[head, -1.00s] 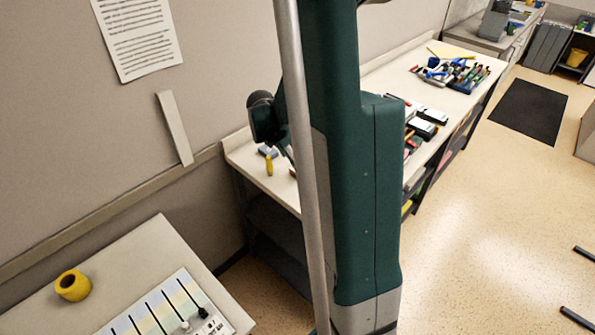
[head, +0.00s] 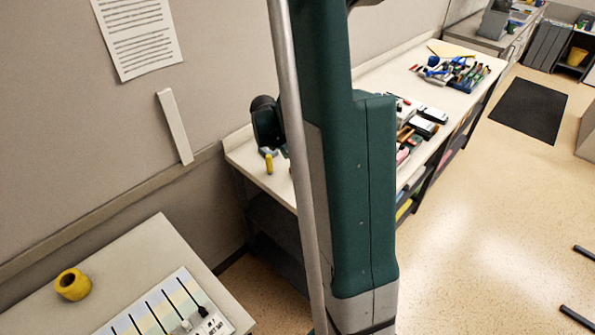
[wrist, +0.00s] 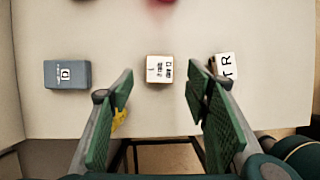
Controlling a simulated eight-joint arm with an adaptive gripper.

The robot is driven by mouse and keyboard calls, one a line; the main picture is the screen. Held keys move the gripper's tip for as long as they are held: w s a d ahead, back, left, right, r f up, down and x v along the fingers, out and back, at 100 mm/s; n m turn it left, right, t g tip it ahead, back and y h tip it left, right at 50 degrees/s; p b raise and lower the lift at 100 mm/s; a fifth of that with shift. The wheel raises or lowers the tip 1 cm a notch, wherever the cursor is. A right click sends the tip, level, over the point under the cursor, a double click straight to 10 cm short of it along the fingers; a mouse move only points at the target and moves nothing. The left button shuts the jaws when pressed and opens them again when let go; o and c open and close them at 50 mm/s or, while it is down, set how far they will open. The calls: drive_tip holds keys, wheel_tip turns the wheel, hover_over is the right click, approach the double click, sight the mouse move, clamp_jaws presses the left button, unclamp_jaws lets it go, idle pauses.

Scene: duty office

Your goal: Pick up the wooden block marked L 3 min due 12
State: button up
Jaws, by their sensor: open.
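In the wrist view a small block with a pale top, wooden sides and dark markings (wrist: 159,69) lies on the pale bench top (wrist: 115,30). An L-like mark and small text show, but they are too small to read fully. My gripper (wrist: 160,86) is open and empty, with green-padded fingers on either side of the block's line in the picture. The block appears just beyond the fingertips, in the gap between them. I cannot tell the height above it. In the head view my arm hides this block and my fingers.
A blue-grey block marked D (wrist: 67,74) lies left. A block marked T R (wrist: 225,68) is close to the right finger, partly hidden. A yellow thing (wrist: 119,118) shows behind the left finger. A blurred red thing is at the top edge. Tools (head: 455,72) crowd the bench's far end.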

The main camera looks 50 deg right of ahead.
drive_tip(key=shift+f, duration=0.15)
drive_tip(key=shift+x, duration=2.45)
drive_tip(key=c, duration=1)
